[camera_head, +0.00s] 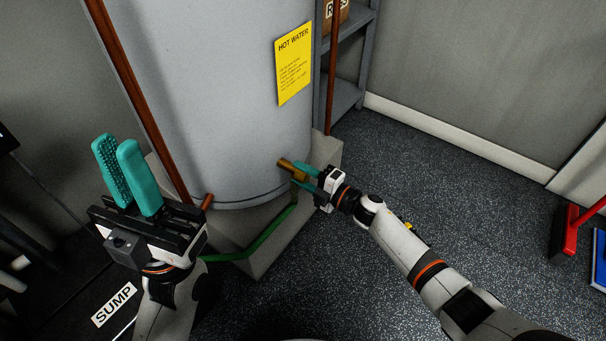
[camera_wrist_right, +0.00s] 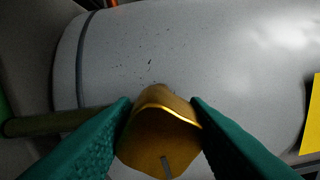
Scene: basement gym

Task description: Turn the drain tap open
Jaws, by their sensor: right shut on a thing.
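The brass drain tap (camera_head: 287,164) sticks out low on the side of the grey hot water tank (camera_head: 215,80). My right gripper (camera_head: 302,178) reaches it from the right, with its teal fingers shut on the tap. In the right wrist view the brass tap (camera_wrist_right: 160,135) sits between the two teal fingers, its slotted end facing the camera and the slot near upright. The fingers cover its sides. My left gripper (camera_head: 117,142) is raised at the left, away from the tap, with its teal fingers apart and nothing between them.
A green hose (camera_head: 265,238) runs below the tap around the grey plinth (camera_head: 262,258). Copper pipes (camera_head: 150,105) flank the tank. A yellow sign (camera_head: 293,65) hangs above the tap. A metal shelf (camera_head: 346,95) stands behind. The speckled floor (camera_head: 440,190) at the right is mostly clear.

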